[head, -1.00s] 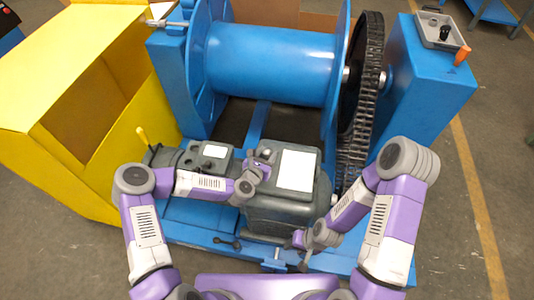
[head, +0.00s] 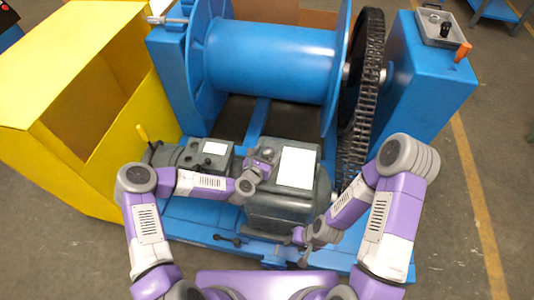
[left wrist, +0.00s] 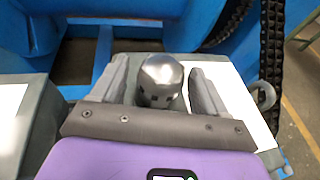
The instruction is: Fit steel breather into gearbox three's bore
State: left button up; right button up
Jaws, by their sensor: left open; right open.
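The steel breather (left wrist: 160,80) is a short shiny metal cap with dark holes in its side. In the left wrist view it stands between my left gripper's (left wrist: 158,84) two open fingers, with a gap on each side. In the head view the left gripper (head: 262,160) is over the left part of the dark green gearbox (head: 285,210), beside its white plate. The breather's lower end and the bore are hidden, so I cannot tell how deep it sits. My right gripper (head: 300,238) is open and empty near the gearbox's front right.
A blue winch drum (head: 270,65) and a black chain (head: 362,120) stand behind and right of the gearbox. A grey tray (head: 440,28) with small parts sits on the blue pedestal at the upper right, near an orange handle (head: 462,53). A yellow guard (head: 60,100) stands left.

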aim_at(265, 157)
pick_arm(q)
jog(key=p+v, duration=0.2)
jog(key=v, duration=0.5)
jog(key=shift+s+a+r, duration=0.1)
jog(key=shift+s+r, duration=0.05)
jog(key=shift+s, duration=0.1)
jog(key=s+m+g, duration=0.1)
jog(key=m, duration=0.1)
jog(key=s+d+f+m+g+p, duration=0.1)
jog(key=s+m, duration=0.1)
jog(key=m, duration=0.1)
jog(key=s+d+f+m+g+h+p, duration=0.1)
jog(key=s+m, duration=0.1)
jog(key=shift+s+d+f+g, duration=0.1)
jog(key=shift+s+f+g, duration=0.05)
jog(key=shift+f+g, duration=0.15)
jog(key=s+a+m+g+y+p, duration=0.1)
jog(key=s+a+m+g, duration=0.3)
jog(key=s+m, duration=0.4)
jog(key=s+a+f+m+g+y+p, duration=0.1)
jog(key=s+a+m+g+p, duration=0.3)
jog(key=s+m, duration=0.5)
jog(key=m+g, duration=0.1)
jog(key=m, duration=0.3)
jog(key=shift+s+a+f+y, duration=0.35)
jog(key=shift+a+y, duration=0.05)
